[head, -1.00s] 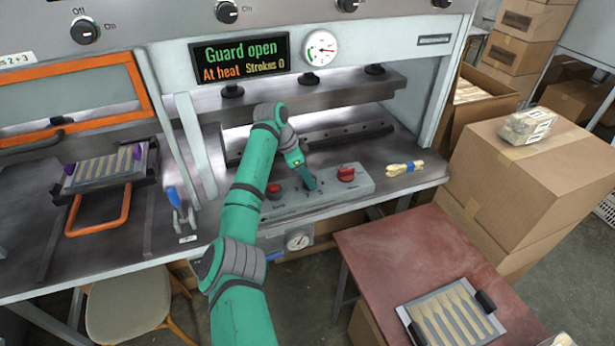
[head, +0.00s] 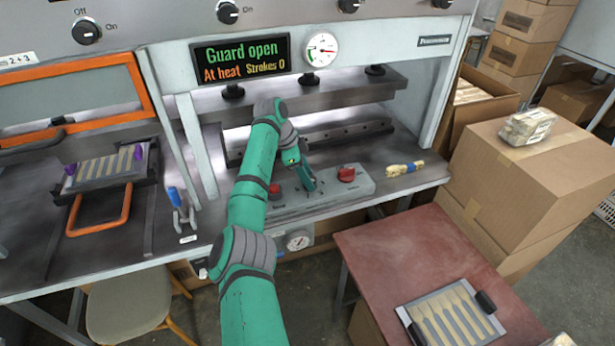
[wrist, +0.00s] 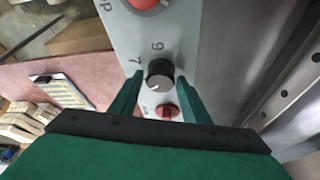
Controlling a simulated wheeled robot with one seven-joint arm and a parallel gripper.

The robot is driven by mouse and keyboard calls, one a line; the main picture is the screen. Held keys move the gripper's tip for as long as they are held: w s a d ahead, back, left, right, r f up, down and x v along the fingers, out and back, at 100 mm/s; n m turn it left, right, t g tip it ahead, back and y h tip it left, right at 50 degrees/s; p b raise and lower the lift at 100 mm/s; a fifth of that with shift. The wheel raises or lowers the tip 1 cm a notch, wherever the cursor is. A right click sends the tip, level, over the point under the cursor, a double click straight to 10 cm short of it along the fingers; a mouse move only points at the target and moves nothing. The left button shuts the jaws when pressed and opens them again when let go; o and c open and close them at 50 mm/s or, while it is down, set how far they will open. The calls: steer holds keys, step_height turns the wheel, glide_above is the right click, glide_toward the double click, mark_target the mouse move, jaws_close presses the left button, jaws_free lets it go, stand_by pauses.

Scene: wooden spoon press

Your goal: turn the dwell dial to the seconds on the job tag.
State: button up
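The dwell dial is a small black knob (wrist: 159,75) with a pale pointer mark on the grey control panel (head: 330,199). Printed digits show beside it in the wrist view; one reads 7, another looks like 9 or an upside-down 6. My gripper (wrist: 160,78) has one finger on each side of the knob, with narrow gaps seen beside it; contact is not clear. In the head view my gripper (head: 310,186) points down at the panel and hides the dial. A small white tag (head: 188,239) lies at the bench edge; its writing is too small to read.
Red knobs flank the dial, one left (head: 274,190) and one right (head: 346,174). The display (head: 241,58) reads "Guard open", "At heat", "Strokes 0". A spoon bundle (head: 405,168) lies right of the panel. A red table (head: 400,250) holds a spoon tray (head: 408,315).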

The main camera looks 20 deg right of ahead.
steer(key=shift+o, duration=0.5)
steer(key=v, duration=0.7)
steer(key=shift+r, duration=0.2)
steer(key=shift+a, duration=0.1)
